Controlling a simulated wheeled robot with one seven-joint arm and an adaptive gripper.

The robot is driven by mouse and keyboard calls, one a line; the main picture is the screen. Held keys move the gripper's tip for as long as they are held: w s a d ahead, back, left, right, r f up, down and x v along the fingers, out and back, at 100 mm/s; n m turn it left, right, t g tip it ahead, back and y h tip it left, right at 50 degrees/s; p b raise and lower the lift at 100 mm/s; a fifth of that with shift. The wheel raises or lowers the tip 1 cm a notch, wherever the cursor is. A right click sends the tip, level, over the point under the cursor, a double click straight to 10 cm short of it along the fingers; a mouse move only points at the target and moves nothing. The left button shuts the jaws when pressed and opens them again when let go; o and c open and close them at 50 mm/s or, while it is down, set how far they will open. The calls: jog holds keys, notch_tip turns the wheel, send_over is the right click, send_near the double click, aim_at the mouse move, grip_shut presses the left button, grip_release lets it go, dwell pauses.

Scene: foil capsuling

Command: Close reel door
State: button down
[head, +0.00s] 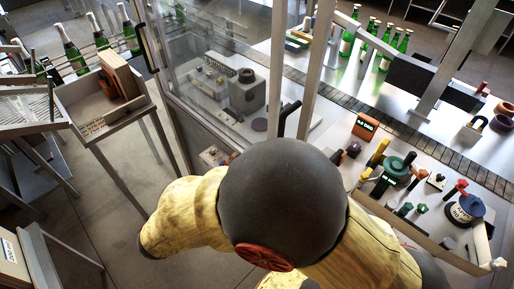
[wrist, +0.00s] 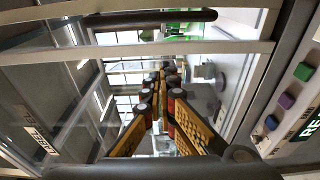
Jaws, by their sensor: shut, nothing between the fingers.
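A glass-panelled enclosure (head: 205,62) with pale metal frames stands left of centre in the head view. Two pale posts (head: 276,70) stand close together at its right end, and a dark bar handle (head: 290,108) shows between them. That handle appears to be the dark bar (wrist: 150,18) at the top of the wrist view, beside a pale frame bar (wrist: 170,50). I cannot tell how far the reel door stands open. My gripper (wrist: 160,80) is shut and empty, pointing at the glass area, apart from the handle. My arm hides it in the head view.
A bench with a control panel (head: 366,126), coloured knobs and a green wheel (head: 396,165) lies right of my arm. Green bottles (head: 365,45) stand behind a conveyor (head: 400,125). A side table (head: 85,118) holds boxes at left. Coloured buttons (wrist: 287,101) line the wrist view's right side.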

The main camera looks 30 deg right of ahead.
jog(key=d, duration=0.9)
jog(key=shift+w+d, duration=0.2)
